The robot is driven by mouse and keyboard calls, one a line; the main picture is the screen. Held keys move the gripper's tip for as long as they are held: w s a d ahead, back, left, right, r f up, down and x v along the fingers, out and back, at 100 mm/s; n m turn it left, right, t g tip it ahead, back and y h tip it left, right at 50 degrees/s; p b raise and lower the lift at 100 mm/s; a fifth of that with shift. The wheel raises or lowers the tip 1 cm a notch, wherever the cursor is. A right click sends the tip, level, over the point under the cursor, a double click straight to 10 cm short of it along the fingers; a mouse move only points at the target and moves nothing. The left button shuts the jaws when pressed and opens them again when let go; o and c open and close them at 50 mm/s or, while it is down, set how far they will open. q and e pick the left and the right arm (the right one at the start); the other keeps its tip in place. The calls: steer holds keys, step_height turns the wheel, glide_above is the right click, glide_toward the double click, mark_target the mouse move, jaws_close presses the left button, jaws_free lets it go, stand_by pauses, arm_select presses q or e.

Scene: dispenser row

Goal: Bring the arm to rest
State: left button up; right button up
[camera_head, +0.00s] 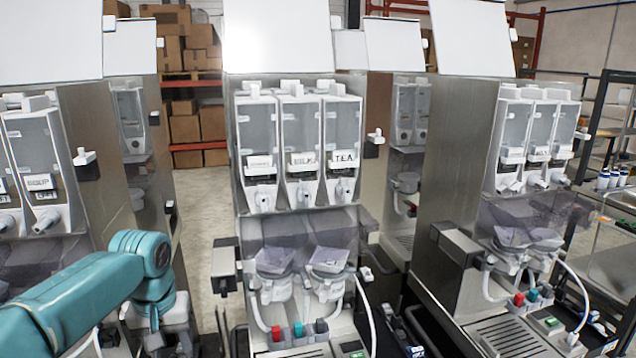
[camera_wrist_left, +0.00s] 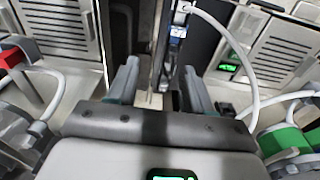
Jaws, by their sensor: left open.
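My left arm reaches in from the left in the head view, teal, bent at the elbow with its lower part pointing down in front of the gap between the left and middle dispensers. My left gripper (camera_wrist_left: 158,88) shows in the left wrist view with its two grey-green fingers apart and nothing between them. The fingers point toward a dark gap between two machine bases and touch nothing that I can make out. In the head view the fingers are not clearly seen. My right gripper is in neither view.
The middle dispenser (camera_head: 298,215) has three canisters, one labelled TEA (camera_head: 343,160). Another dispenser (camera_head: 505,190) stands to the right, and one with a SOUP canister (camera_head: 38,182) at the left edge. Stacked boxes (camera_head: 185,125) stand behind. White hoses and drip grilles (camera_wrist_left: 275,55) surround the gripper.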

arm_select(q)
steer(key=s+d+f+m+h, duration=0.15)
steer(key=d+f, duration=0.25)
steer(key=f, duration=0.7)
steer(key=s+d+f+h, duration=0.1)
steer(key=s+d+f, duration=0.3)
steer(key=f, duration=0.8)
steer(key=s+d+f, duration=0.3)
steer(key=s+f, duration=0.3)
steer(key=s, duration=0.3)
steer(key=s+d+f+h, duration=0.1)
steer(key=s+d+f, duration=0.2)
steer(key=s+f, duration=0.4)
steer(key=s, duration=0.3)
steer(key=shift+s+n, duration=0.2)
steer(key=shift+n, duration=0.15)
steer(key=shift+h, duration=0.25)
